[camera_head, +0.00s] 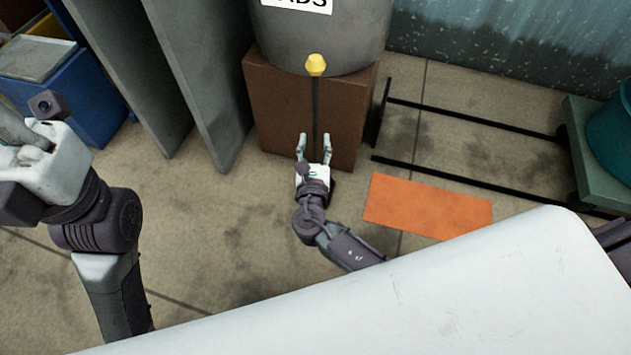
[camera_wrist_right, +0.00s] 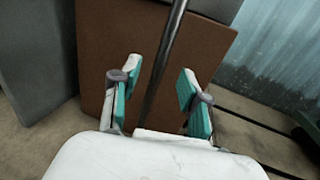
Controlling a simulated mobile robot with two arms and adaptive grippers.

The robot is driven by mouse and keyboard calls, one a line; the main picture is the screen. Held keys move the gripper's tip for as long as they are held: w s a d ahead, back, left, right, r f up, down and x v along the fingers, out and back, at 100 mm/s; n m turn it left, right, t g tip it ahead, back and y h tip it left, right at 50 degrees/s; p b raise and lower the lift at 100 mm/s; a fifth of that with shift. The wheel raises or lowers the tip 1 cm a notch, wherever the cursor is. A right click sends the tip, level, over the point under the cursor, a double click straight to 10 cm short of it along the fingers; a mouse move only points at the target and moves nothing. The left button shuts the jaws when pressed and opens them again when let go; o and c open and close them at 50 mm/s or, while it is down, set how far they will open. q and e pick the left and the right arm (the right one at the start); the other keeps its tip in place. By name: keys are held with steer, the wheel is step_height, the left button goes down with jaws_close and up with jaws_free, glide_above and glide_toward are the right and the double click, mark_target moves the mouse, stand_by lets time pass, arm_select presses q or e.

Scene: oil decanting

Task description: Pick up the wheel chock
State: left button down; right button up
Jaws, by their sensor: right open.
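I cannot make out a clear wheel chock in either view. A dark upright rod (camera_head: 316,105) with a yellow knob (camera_head: 316,65) on top stands in front of a brown block (camera_head: 277,105). My right gripper (camera_head: 314,142) is open, pointing at the block. In the right wrist view the gripper (camera_wrist_right: 160,70) shows its two green-padded fingers apart, with the rod (camera_wrist_right: 162,62) appearing between them; I cannot tell whether it is within their reach. My left gripper (camera_head: 30,140) is at the left edge, and its fingers are not clear.
A grey drum (camera_head: 325,40) rests on the block. Grey panels (camera_head: 205,75) lean to its left beside a blue bin (camera_head: 85,110). An orange mat (camera_head: 425,205) and a black rail frame (camera_head: 470,118) lie on the floor at right. A green stand (camera_head: 595,150) is farther right.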

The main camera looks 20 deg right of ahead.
mark_target(315, 130)
steer(key=b+x, duration=0.1)
steer(key=x, duration=0.1)
steer(key=b+x, duration=0.1)
steer(key=x, duration=0.1)
steer(key=shift+w+d+f+b, duration=0.15)
steer(key=shift+w+f+b, duration=0.1)
steer(key=shift+b, duration=0.1)
steer(key=shift+w+d+r, duration=0.15)
steer(key=shift+w, duration=0.15)
jaws_close()
steer(key=shift+r, duration=0.15)
